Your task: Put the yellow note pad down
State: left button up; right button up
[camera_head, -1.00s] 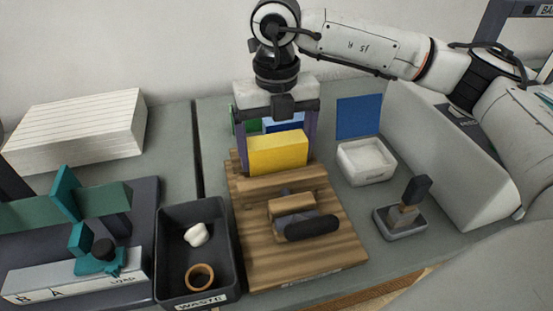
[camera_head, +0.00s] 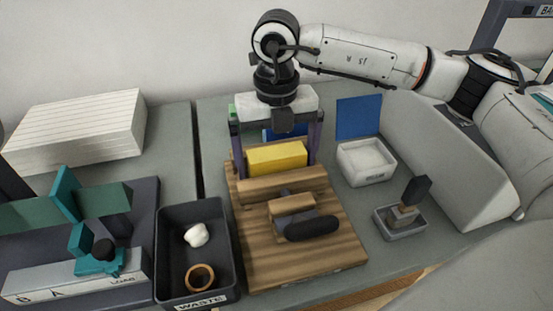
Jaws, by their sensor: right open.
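The yellow note pad (camera_head: 277,158) is at the back of the wooden board (camera_head: 335,262), just behind a raised wooden bar (camera_head: 282,186). My right gripper (camera_head: 276,156) points down over it, its two purple-grey fingers apart on either side of the pad. The jaws are open. The bar and gripper hide the pad's lower edge, so I cannot tell exactly what it rests on. My left gripper is not in view.
A dark waste bin (camera_head: 222,243) holds a white lump and a brown ring. A white tray (camera_head: 367,171) and a small stamp-like tool (camera_head: 410,205) stand right of the board. A teal fixture (camera_head: 92,258) and a paper stack (camera_head: 75,138) are at left. A blue panel (camera_head: 358,117) stands behind.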

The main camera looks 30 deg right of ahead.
aim_at(277, 152)
notch_tip(277, 152, up, 12)
jog(key=shift+f, duration=0.2)
dwell(0.4)
